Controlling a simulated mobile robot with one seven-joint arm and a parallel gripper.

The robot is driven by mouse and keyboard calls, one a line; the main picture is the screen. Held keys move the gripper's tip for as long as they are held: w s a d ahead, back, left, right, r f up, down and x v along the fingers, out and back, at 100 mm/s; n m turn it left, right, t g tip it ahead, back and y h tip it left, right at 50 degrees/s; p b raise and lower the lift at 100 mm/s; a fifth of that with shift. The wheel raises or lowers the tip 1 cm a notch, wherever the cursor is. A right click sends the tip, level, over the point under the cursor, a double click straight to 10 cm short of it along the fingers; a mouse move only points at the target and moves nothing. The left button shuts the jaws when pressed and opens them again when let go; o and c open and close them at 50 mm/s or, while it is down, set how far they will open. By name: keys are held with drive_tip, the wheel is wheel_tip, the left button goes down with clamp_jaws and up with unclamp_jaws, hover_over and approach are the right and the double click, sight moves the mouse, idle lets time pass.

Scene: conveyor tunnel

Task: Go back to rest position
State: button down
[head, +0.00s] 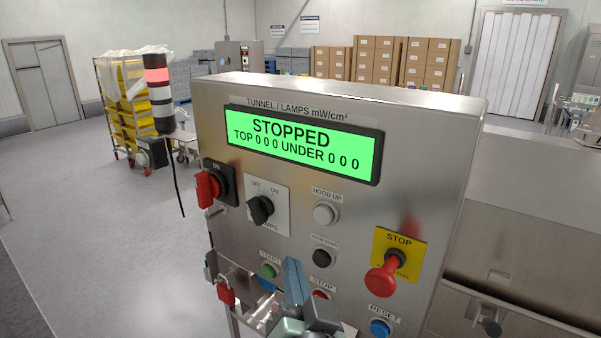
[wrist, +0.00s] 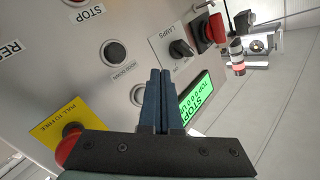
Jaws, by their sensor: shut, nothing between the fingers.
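My gripper (head: 293,283) is low in the middle of the head view, in front of the lower part of a steel control panel (head: 400,130). In the wrist view its two blue fingers (wrist: 161,75) are together with nothing between them. I cannot tell whether the fingertips touch the panel. The panel's green display (head: 302,143) reads STOPPED, TOP 0 0 0 UNDER 0 0 0. My gripper partly covers the red stop button (head: 320,294) and the area by the green start button (head: 269,270).
The red emergency stop (head: 382,278) sticks out at the panel's right. A red rotary switch (head: 208,188), a black lamp selector (head: 260,209) and a red padlock (head: 226,291) stick out at the left. A steel machine (head: 530,230) stands at right. Open floor (head: 90,220) lies left.

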drive_tip(key=s+r+n+t+b, duration=0.1)
drive_tip(key=s+r+t, duration=0.2)
drive_tip(key=r, duration=0.6)
drive_tip(key=s+r+n+t+h+b, duration=0.1)
drive_tip(key=s+r+n+t, duration=0.1)
drive_tip(key=r, duration=0.8)
drive_tip(key=s+r+n+t+h+b, duration=0.1)
drive_tip(key=s+r+t, duration=0.3)
drive_tip(key=r, duration=0.5)
drive_tip(key=s, duration=0.2)
drive_tip(key=shift+s+r+n+t+b, duration=0.3)
